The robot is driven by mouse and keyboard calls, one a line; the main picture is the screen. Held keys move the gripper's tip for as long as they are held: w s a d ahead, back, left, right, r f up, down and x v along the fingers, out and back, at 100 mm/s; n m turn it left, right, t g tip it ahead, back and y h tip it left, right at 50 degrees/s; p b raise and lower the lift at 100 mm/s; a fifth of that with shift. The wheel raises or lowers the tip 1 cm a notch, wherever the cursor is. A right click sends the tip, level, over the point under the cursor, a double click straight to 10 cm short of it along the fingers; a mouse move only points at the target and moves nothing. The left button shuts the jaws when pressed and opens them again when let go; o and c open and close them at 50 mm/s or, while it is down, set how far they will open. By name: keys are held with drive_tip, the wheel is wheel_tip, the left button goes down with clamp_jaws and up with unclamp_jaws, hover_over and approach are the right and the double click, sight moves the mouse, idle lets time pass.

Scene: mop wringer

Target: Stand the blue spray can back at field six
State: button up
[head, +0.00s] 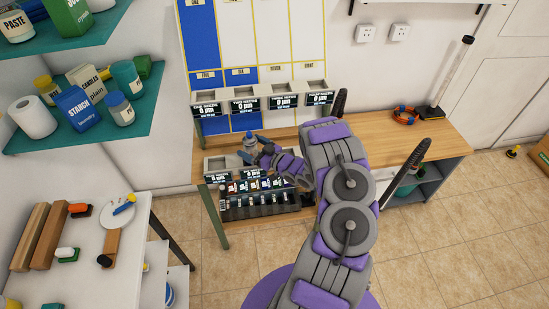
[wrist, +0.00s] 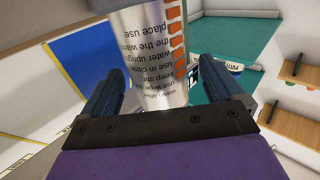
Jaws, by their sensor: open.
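The spray can (wrist: 150,60) shows in the wrist view as a silver cylinder with dark print and orange marks, between the two fingers of my gripper (wrist: 160,95). The fingers are apart, with a clear gap on the right side; contact on the left cannot be told. In the head view the can (head: 250,143) is small, with a blue top, at my gripper (head: 256,154) above the bench's front left. Its base is hard to make out. The wall board (head: 243,76) has blue and white fields with small labels; field six cannot be read with certainty.
A row of labelled grey bins (head: 288,99) stands below the board, with lower bins (head: 218,166) nearer me. A rack of small bottles (head: 262,201) sits under the bench edge. A white table (head: 85,245) stands left.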

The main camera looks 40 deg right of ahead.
drive_tip(key=s+d, duration=0.2)
drive_tip(key=s, duration=1.2)
drive_tip(key=shift+s+d+p, duration=0.15)
drive_tip(key=shift+d+p, duration=0.2)
drive_tip(key=shift+d, duration=0.05)
